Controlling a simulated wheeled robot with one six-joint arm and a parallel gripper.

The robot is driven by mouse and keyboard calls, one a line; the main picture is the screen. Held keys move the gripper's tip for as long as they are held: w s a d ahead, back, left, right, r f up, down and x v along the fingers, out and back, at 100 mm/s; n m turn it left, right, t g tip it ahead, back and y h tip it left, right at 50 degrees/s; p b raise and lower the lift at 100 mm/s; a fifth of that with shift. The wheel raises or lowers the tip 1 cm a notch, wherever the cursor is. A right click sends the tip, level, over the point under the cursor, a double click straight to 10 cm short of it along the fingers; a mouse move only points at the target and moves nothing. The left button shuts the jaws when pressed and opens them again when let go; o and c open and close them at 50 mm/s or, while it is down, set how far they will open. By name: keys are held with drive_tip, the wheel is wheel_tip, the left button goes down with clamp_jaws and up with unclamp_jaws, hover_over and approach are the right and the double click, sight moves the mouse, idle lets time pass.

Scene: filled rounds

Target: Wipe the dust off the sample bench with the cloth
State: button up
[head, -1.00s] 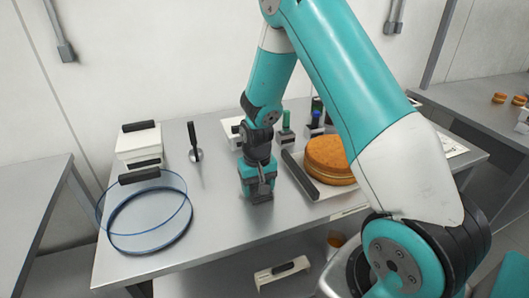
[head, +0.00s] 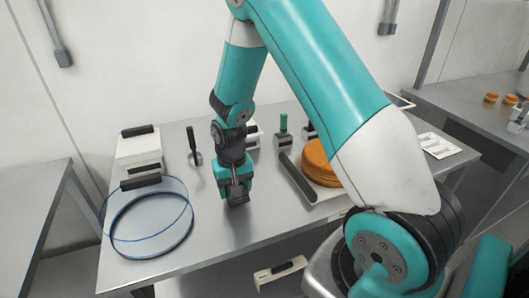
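The sample bench (head: 275,214) is a grey metal table across the middle of the head view. My gripper (head: 237,196) points down low over its middle, left of a round orange-brown cake. The fingers are small and dark here, and I cannot tell whether they are open or shut. I cannot make out a cloth; if one is under or in the gripper, it is hidden. No dust shows clearly on the bench. My arm covers part of the bench's back and right side.
A white box (head: 139,153) and a blue-rimmed clear round item (head: 150,222) stand at the left. A black-handled tool (head: 194,146) is behind my gripper. The cake (head: 319,158) sits beside a dark bar (head: 298,178). A green-topped item (head: 283,132) stands at the back. The front middle is clear.

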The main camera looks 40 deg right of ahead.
drive_tip(key=shift+r+p, duration=1.75)
drive_tip(key=shift+r, duration=0.75)
drive_tip(key=shift+f, duration=0.1)
